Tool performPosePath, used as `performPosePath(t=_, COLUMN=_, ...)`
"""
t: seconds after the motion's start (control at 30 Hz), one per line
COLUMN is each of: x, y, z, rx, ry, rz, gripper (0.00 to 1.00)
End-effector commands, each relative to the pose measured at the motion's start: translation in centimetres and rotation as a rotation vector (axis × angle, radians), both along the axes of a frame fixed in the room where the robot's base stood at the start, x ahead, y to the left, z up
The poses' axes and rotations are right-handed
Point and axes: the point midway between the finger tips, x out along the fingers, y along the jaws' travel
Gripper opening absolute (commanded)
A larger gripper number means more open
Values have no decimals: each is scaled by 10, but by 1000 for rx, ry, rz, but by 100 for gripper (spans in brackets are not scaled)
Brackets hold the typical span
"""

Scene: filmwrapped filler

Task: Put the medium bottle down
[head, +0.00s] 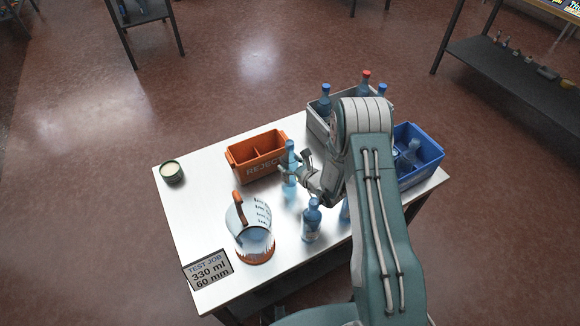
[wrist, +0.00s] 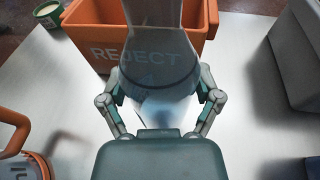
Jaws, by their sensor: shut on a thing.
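A clear bluish bottle (head: 290,166) stands upright in my gripper (head: 297,174), over the middle of the white table. In the wrist view the same bottle (wrist: 160,50) fills the space between the two fingers of my gripper (wrist: 163,84), which are shut on its sides. Its top runs out of the wrist view, and its base is not clear, so I cannot tell if it touches the table. Another blue-capped bottle (head: 312,222) stands on the table nearer the front. A further bottle (head: 345,211) is mostly hidden by my arm.
An orange REJECT bin (head: 240,173) stands just behind the held bottle. A jug with an orange handle (head: 238,216) is at front left, by a sign (head: 208,270). A grey crate (head: 318,128) and blue crate (head: 425,172) are right. The table's left is clear around a tub (head: 172,177).

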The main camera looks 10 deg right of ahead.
Motion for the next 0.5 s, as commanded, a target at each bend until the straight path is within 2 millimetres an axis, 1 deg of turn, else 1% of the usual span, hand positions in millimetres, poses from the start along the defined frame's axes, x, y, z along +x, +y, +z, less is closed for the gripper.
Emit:
performPosePath(t=0.03, x=0, y=-1, z=-8, rx=0, ry=1, rz=0, gripper=21)
performPosePath(t=0.13, x=0, y=-1, z=-16, rx=0, ry=-1, rz=-1, gripper=21)
performPosePath(t=0.47, x=0, y=0, z=-19, rx=-1, ry=-1, rz=0, gripper=21)
performPosePath(t=0.5, x=0, y=0, z=-19, rx=-1, ry=-1, rz=0, gripper=95)
